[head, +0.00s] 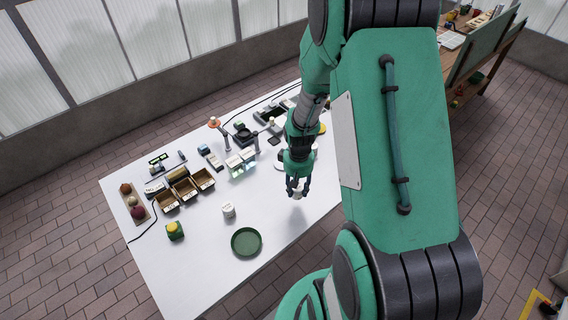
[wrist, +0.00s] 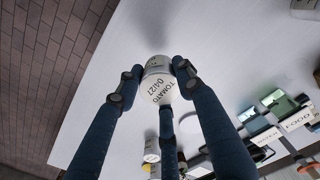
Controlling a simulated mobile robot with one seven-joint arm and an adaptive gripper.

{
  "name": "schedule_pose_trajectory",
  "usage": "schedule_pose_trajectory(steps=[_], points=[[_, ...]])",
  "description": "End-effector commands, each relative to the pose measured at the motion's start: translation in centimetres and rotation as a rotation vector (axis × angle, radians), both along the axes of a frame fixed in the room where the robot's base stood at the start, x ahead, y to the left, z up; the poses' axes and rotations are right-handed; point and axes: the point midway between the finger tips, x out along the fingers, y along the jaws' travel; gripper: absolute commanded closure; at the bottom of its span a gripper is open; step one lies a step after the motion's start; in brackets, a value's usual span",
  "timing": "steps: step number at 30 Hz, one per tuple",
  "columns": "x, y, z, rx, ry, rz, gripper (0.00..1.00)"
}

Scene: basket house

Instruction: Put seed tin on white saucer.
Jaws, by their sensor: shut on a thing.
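My gripper (head: 297,188) is shut on a small pale tin, held above the white table. In the wrist view the tin (wrist: 158,88) sits between the fingertips, its end marked "TOMATO 04/27". In the head view the tin (head: 298,195) shows only as a small pale shape at the fingertips. I cannot clearly make out a white saucer. A white shape (head: 315,151) shows in part beside my arm, which hides that part of the table, and I cannot tell what it is.
A green dish (head: 247,241) and a white tin (head: 228,210) stand left of my gripper.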

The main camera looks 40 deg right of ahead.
Motion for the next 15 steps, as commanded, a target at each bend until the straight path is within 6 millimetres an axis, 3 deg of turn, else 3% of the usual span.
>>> schedule_pose_trajectory(steps=[6,15], points=[[4.0,-1.2,0.3,0.004,0.001,0.003,0.89],[5.1,-1.5,0.3,0.006,0.001,0.004,0.89]])
